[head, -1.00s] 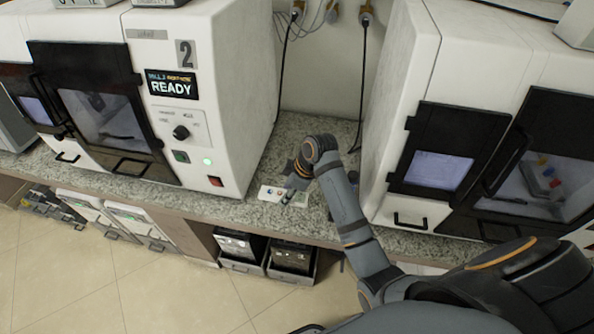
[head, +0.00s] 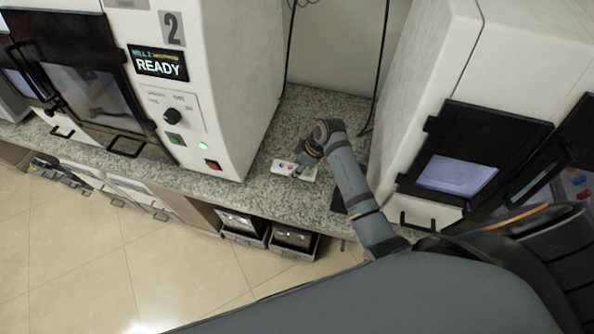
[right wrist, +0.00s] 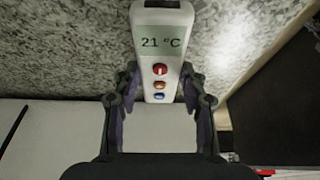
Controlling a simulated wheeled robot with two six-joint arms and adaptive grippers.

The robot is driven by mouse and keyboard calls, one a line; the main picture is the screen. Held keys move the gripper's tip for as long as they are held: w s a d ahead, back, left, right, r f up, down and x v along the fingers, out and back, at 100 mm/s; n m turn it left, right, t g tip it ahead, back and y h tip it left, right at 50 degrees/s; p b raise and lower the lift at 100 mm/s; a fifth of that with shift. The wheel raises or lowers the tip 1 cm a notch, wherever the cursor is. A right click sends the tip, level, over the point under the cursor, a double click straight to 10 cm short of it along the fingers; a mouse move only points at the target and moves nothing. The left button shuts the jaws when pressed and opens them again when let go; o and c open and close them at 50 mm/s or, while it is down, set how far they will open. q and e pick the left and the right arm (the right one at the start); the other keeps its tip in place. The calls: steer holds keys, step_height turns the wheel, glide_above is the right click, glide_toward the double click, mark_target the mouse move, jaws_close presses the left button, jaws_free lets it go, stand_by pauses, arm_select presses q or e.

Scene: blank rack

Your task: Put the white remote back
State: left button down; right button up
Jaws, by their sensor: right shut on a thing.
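The white remote (head: 309,174) is over the granite counter, in the gap between two machines. In the right wrist view the remote (right wrist: 165,17) shows a screen reading 21 °C and a column of red, orange and blue buttons. My right gripper (head: 300,160) comes over it from the right. In the right wrist view both fingers of this gripper (right wrist: 159,80) are closed on the sides of the remote at its button end. I cannot tell whether the remote touches the counter or is just above it. My left gripper is out of view.
Mill 2 (head: 240,90), with a READY display, stands left of the gap. Another white machine (head: 430,75) stands close on the right. Black cables (head: 383,60) hang at the back wall. Bins (head: 293,240) sit below the counter (head: 235,193). Bare granite lies behind the remote.

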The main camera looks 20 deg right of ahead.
step_height(320, 180, down, 2)
steer(key=shift+s+a+f, duration=0.1)
steer(key=shift+s+f, duration=0.05)
steer(key=shift+f, duration=0.4)
steer(key=o, duration=1.3)
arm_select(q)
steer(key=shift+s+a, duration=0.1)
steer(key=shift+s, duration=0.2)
arm_select(e)
steer(key=v, duration=0.7)
steer(key=shift+r, duration=0.4)
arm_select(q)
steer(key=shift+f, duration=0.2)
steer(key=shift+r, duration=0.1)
arm_select(e)
steer(key=shift+r, duration=0.1)
